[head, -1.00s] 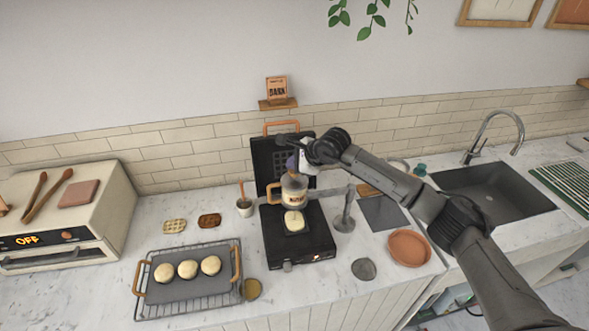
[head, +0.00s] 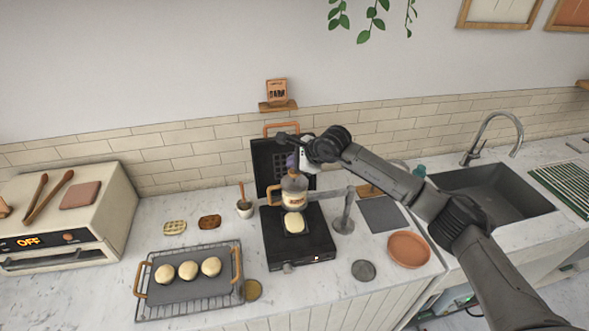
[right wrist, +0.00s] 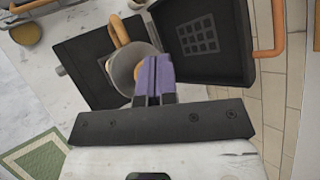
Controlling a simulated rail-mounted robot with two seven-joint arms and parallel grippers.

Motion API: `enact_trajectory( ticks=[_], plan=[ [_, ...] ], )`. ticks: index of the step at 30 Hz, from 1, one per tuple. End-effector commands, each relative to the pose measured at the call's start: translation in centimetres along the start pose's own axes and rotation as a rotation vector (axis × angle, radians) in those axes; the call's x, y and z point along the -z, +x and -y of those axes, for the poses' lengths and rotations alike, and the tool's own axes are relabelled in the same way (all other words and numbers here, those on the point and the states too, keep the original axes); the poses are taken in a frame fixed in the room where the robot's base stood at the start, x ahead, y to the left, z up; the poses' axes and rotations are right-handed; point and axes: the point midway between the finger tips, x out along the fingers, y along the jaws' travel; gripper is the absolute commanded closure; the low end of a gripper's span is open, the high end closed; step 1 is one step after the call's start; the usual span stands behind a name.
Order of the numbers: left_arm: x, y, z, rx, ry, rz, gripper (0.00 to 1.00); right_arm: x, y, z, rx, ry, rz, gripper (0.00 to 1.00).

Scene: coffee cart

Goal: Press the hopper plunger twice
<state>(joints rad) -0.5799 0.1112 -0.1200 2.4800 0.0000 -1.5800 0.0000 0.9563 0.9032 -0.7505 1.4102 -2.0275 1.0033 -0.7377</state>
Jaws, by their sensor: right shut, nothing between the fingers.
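The hopper (head: 294,192) is a clear container with a label and an orange handle, held on a stand's arm above the open black waffle iron (head: 272,250). A pale batter blob (head: 293,223) lies on the iron's lower plate below it. My right gripper (head: 292,164) is over the hopper's top, its purple fingers together and holding nothing. In the right wrist view the shut fingers (right wrist: 153,78) are over the grey hopper rim (right wrist: 126,72), beside an orange plunger knob (right wrist: 142,72) they partly hide. I cannot tell whether they touch it. My left gripper is out of view.
A wire rack (head: 195,303) with a dark tray and three pale rounds stands at the front left. A toaster oven (head: 80,232) is farther left. A small cup (head: 244,208) stands left of the iron. A terracotta dish (head: 408,248) and the sink (head: 492,192) are to the right.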

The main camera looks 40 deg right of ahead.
Motion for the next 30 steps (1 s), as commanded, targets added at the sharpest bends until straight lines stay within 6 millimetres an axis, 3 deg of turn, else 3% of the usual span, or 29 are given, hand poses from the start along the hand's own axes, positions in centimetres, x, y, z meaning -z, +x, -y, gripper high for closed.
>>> enact_trajectory(
  ticks=[17, 30],
  plan=[
    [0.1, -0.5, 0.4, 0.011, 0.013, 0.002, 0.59, -0.5, -0.7, 0.5, 0.002, 0.000, 0.001, 1.00],
    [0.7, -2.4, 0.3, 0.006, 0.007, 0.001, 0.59, -2.4, -3.4, 2.5, 0.002, 0.000, 0.001, 1.00]
  ],
)
